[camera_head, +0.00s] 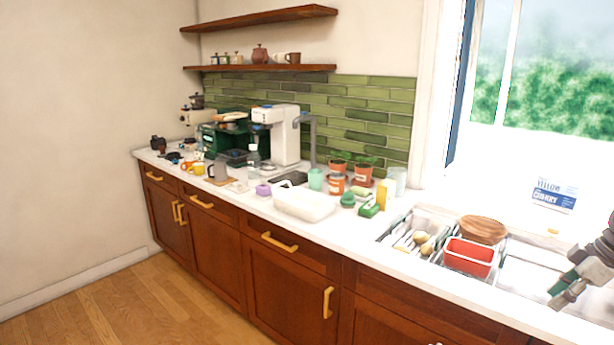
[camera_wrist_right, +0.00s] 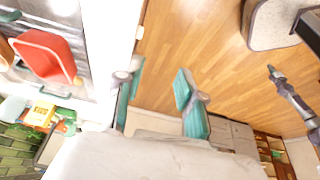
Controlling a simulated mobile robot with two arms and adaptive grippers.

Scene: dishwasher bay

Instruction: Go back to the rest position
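My right gripper (camera_head: 562,292) is at the right edge of the head view, above the counter by the sink, to the right of the red tub (camera_head: 470,257). In the right wrist view my right gripper (camera_wrist_right: 158,97) shows two teal-padded fingers spread apart. Only wooden floor and the counter edge show between and beyond them, so it is open and empty. A thin dark arm, which looks like my left one, shows at the right of the wrist view, with its end (camera_wrist_right: 273,74) over the floor. That end is too small to read. The left arm is out of the head view.
The white counter (camera_head: 340,228) holds a white tray (camera_head: 303,205), a coffee machine (camera_head: 284,135), cups and potted plants. A wooden bowl (camera_head: 483,229) stands behind the red tub. A box (camera_head: 554,195) stands by the window. The wooden floor (camera_head: 150,300) in front is clear.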

